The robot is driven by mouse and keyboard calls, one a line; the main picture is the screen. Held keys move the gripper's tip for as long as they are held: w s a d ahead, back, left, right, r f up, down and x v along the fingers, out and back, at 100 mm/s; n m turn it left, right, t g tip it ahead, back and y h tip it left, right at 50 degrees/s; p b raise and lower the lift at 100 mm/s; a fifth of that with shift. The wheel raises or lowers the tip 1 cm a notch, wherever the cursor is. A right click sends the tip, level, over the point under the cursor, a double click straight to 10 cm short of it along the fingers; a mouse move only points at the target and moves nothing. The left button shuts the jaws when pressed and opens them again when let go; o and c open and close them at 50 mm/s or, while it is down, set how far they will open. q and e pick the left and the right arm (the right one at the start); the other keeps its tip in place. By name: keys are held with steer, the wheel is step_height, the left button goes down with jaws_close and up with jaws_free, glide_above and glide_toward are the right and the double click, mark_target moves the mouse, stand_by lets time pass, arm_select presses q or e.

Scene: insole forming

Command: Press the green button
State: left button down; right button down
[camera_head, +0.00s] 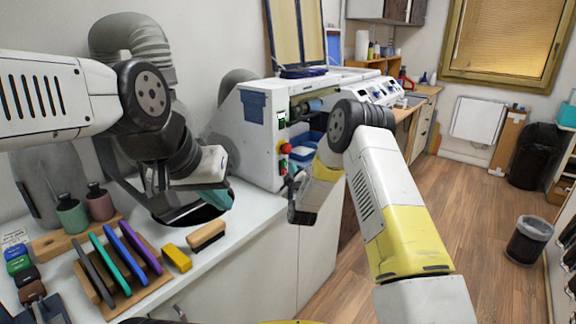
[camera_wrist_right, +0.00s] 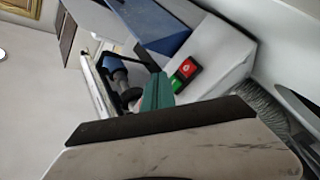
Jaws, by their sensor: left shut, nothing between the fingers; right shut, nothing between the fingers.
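The teal fingertips of my right gripper (camera_wrist_right: 156,93) are shut and empty, and appear just to the left of the green button. Whether they touch it I cannot tell. My left gripper (camera_head: 215,198) is shut and empty over the white counter, left of the machine.
The white machine (camera_head: 248,140) stands on the counter, with a round red knob (camera_head: 285,148) on its end face. Wooden floor (camera_head: 455,195) is open at right.

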steer(key=shift+a, duration=0.1)
stand_by(0.4)
steer(key=shift+w+a, duration=0.25)
